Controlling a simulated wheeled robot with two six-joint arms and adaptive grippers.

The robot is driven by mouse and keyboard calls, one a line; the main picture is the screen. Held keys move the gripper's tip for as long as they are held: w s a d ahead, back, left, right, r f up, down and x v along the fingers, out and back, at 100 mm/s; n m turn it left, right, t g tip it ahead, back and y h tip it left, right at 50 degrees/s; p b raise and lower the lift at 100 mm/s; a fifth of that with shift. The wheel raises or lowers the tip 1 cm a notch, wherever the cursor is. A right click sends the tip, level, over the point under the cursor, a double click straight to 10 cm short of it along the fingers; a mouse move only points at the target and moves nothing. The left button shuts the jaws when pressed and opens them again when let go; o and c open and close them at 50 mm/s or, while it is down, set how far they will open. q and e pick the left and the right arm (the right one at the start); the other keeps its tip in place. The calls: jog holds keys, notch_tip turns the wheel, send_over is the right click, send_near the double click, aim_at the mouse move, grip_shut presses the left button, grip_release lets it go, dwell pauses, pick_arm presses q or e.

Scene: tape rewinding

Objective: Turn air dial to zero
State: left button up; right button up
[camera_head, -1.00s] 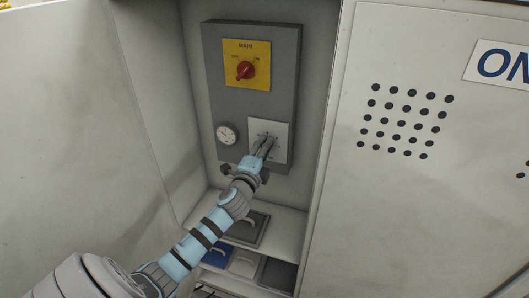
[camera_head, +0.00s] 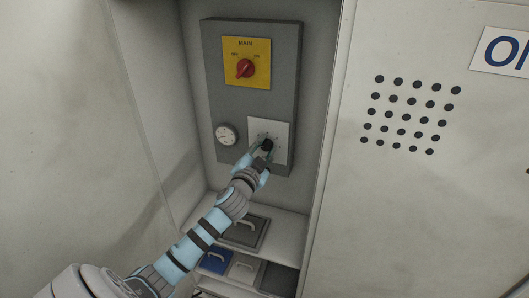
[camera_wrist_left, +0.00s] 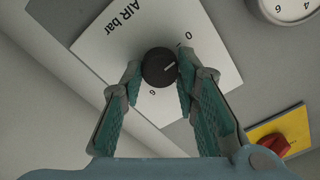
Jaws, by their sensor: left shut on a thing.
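The air dial (camera_head: 267,144) is a round black knob on a white plate (camera_head: 281,153). The wrist view shows the dial (camera_wrist_left: 158,66) with "AIR bar" and numbers printed around it. Its white mark points right and slightly up there, on the side of the printed 0 but not straight at it. My left gripper (camera_head: 262,157) is shut on the dial, with one finger (camera_wrist_left: 134,82) on its left side and the other (camera_wrist_left: 183,82) on its right in the wrist view. My right gripper is not in view.
A red main switch (camera_head: 245,68) on a yellow plate sits above, on the same grey box (camera_head: 288,93). A round white gauge (camera_head: 226,134) is left of the dial. Below is a shelf with handled grey (camera_head: 249,232) and blue (camera_head: 216,261) items. Cabinet walls stand on both sides.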

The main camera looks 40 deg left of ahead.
pick_arm(q)
jog(key=shift+n, duration=0.6)
jog(key=o, duration=1.1)
jog(key=shift+o, duration=0.2)
jog(key=v, duration=1.2)
jog(key=shift+w, duration=0.1)
